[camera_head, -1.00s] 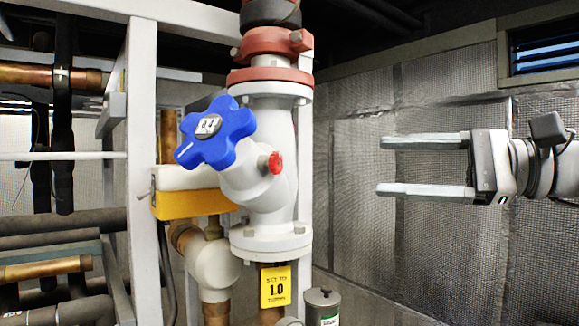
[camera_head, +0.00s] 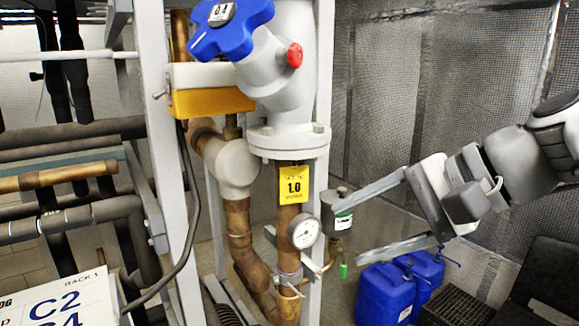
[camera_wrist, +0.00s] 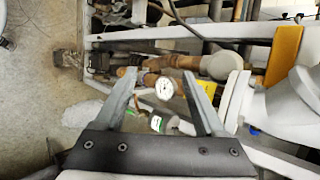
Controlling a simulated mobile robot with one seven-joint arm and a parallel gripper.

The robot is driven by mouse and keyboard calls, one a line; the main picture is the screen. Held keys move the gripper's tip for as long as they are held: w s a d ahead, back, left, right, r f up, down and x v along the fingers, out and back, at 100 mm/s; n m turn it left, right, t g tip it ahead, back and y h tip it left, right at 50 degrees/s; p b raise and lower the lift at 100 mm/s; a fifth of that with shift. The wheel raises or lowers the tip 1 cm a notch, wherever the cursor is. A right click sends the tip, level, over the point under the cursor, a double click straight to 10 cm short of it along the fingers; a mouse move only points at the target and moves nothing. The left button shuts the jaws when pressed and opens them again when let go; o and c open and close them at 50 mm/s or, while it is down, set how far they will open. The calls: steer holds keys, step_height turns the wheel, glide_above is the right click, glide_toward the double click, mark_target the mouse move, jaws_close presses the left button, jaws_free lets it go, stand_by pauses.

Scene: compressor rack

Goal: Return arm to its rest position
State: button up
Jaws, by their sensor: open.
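My gripper (camera_head: 385,220) is open and empty at the right of the head view. It tilts down to the left, with its two long fingers pointing toward the copper pipe and gauge. In the wrist view my gripper (camera_wrist: 165,100) shows both fingers spread wide, with the round gauge (camera_wrist: 164,88) seen between their tips. My arm (camera_head: 520,160) reaches in from the right edge. The upper finger overlaps the grey cylinder (camera_head: 338,215) in the head view; I cannot tell whether they touch.
A blue handwheel valve (camera_head: 230,35) sits on a white pipe left of my gripper. A yellow tag (camera_head: 293,184) and white dial gauge (camera_head: 305,231) are below it. Blue canisters (camera_head: 385,293) stand on the floor under my gripper. The metal-clad wall (camera_head: 400,90) is behind.

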steer(key=s+d+f+n+h, duration=0.2)
steer(key=s+f+n+h, duration=0.1)
steer(key=f, duration=0.4)
steer(key=s+d+f+n+h, duration=0.2)
steer(key=s+f+n+h, duration=0.2)
steer(key=f, duration=0.4)
steer(key=shift+d+f+n+h, duration=0.35)
steer(key=shift+n+h, duration=0.45)
steer(key=shift+n, duration=0.3)
steer(key=shift+s, duration=0.1)
steer(key=shift+c, duration=0.2)
